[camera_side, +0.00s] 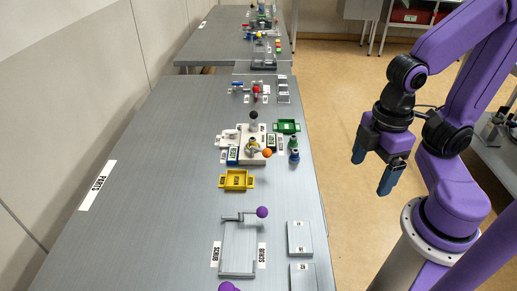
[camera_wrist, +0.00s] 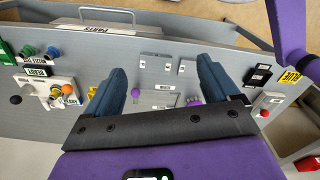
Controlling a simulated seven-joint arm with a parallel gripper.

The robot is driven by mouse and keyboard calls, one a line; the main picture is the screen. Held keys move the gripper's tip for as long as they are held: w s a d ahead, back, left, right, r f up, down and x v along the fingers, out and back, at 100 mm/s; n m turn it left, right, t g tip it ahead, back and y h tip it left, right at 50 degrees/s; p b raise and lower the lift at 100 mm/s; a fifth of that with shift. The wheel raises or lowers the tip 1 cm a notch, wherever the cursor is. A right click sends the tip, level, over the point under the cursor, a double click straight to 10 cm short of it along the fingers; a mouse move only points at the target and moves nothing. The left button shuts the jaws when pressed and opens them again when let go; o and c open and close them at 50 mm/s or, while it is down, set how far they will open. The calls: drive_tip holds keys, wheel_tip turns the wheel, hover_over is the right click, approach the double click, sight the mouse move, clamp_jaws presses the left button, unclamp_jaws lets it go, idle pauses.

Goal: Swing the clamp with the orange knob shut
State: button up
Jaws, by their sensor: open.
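The orange knob (camera_side: 267,153) is at the right front corner of a white fixture (camera_side: 244,158) on the grey table. It also shows in the wrist view (camera_wrist: 67,89), left of my fingers. The clamp arm it belongs to is too small to make out, so its angle cannot be told. A black knob (camera_side: 254,115) stands upright at the back of the fixture. My purple gripper (camera_side: 373,170) has blue fingers, spread apart and empty. It hangs beyond the table's right edge, well apart from the orange knob. It also shows in the wrist view (camera_wrist: 160,66).
A yellow tray (camera_side: 237,180) is in front of the fixture, a green tray (camera_side: 287,126) behind right, and green and blue bottles (camera_side: 294,150) to its right. A purple-knobbed frame (camera_side: 238,248) and grey blocks (camera_side: 300,238) are nearer. The table's left side is mostly clear.

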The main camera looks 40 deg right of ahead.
drive_tip(key=shift+w, duration=0.1)
drive_tip(key=c, duration=0.6)
drive_tip(key=shift+o, duration=0.2)
drive_tip(key=w+a+r+m, duration=0.1)
drive_tip(key=w+a+m, duration=0.3)
drive_tip(key=w, duration=0.5)
drive_tip(key=m+g+h, duration=0.1)
drive_tip(key=m+h, duration=0.1)
drive_tip(key=m, duration=1)
hover_over(266, 149)
drive_tip(key=w+a, duration=0.1)
drive_tip(key=a, duration=0.2)
drive_tip(key=f, duration=0.2)
drive_tip(key=d+f, duration=0.1)
drive_tip(key=f, duration=0.4)
drive_tip(key=d+f, duration=0.1)
drive_tip(key=f, duration=0.4)
drive_tip(key=s+d+f, duration=0.1)
drive_tip(key=f, duration=0.5)
clamp_jaws()
